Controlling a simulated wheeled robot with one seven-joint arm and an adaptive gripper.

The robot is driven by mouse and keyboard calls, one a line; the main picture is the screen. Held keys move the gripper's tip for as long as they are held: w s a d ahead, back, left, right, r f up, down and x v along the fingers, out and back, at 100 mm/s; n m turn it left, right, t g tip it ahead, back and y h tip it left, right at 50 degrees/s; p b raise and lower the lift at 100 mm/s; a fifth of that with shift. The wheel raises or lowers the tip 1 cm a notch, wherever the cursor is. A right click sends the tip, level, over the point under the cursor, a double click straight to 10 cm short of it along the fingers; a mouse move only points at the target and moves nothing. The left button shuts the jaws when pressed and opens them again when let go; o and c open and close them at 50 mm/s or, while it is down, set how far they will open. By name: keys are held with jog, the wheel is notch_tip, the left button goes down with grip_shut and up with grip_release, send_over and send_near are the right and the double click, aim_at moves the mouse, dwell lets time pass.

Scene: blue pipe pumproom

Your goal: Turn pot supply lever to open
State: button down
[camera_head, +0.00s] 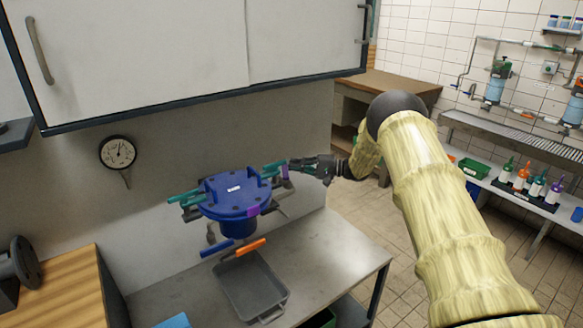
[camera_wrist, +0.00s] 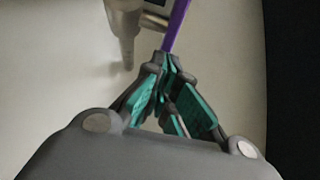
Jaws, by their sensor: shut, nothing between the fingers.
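A blue round pot (camera_head: 236,193) with a bolted lid and a small white label is mounted against the wall in the head view. Pipes and coloured levers surround it: an orange lever (camera_head: 243,247), a blue lever (camera_head: 216,248) and a purple piece (camera_head: 285,173) at its right side. Which of these is the pot supply lever I cannot read. My gripper (camera_head: 292,165) is just right of the pot, beside the purple piece. In the wrist view my gripper (camera_wrist: 168,60) is shut and empty, its teal-padded fingers together. A purple lever (camera_wrist: 177,25) runs up from the fingertips; contact is unclear.
A metal fitting (camera_wrist: 125,32) is left of the fingertips. A grey tray (camera_head: 250,285) sits on the steel bench (camera_head: 335,250) below the pot. A wall cabinet (camera_head: 200,50) hangs above, and a dial gauge (camera_head: 117,152) is at the left. Open floor lies right.

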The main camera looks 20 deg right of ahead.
jog(key=shift+w+a, duration=0.95)
jog(key=shift+w, duration=0.2)
jog(key=shift+w+a, duration=0.1)
jog(key=shift+w, duration=0.1)
jog(key=w+d+b, duration=0.3)
jog(key=d+b, duration=0.1)
jog(key=d, duration=0.9)
jog(key=shift+w+d, duration=0.15)
